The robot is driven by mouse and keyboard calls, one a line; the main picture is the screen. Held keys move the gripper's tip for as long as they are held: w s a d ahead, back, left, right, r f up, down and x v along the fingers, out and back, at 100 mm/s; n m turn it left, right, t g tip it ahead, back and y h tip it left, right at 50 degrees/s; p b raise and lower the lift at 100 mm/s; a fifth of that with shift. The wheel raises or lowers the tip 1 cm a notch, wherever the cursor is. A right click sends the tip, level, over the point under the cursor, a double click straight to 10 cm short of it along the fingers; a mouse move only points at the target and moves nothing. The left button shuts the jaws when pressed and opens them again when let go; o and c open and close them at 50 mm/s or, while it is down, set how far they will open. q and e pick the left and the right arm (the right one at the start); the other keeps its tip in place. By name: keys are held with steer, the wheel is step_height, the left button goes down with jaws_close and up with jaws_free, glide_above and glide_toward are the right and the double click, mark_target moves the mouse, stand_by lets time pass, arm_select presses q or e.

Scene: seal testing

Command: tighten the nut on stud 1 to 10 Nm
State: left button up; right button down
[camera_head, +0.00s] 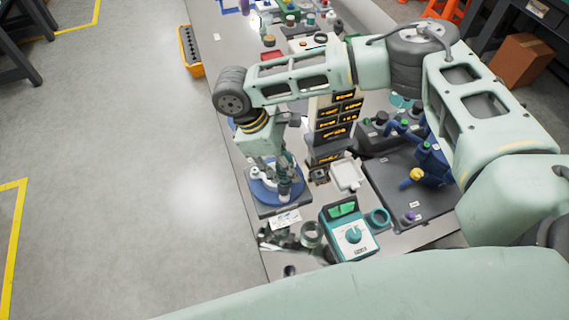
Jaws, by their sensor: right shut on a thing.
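A round blue flange (262,195) sits on a dark base at the left edge of the bench, with pale fittings on it. My right gripper (281,165) points down over the flange. It is shut on an upright, slim tool (284,184), dark with some teal. The tool's lower end is at the flange's right side. Whether it touches a nut, and which stud it is on, is too small to tell. The nut itself is hidden. My left gripper is not in view.
A stack of dark panels with orange lettering (338,118) rises behind. A white tray (347,175) and a dark board (408,205) lie to the right.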

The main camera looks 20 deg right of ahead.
steer(key=shift+f, duration=0.4)
stand_by(0.3)
steer(key=shift+f+b, duration=0.3)
steer(key=shift+f, duration=0.35)
steer(key=shift+f+p, duration=0.1)
steer(key=shift+p, duration=0.4)
stand_by(1.2)
step_height(320, 180, up, 5)
steer(key=p, duration=0.5)
steer(key=shift+p, duration=0.35)
steer(key=shift+d, duration=0.1)
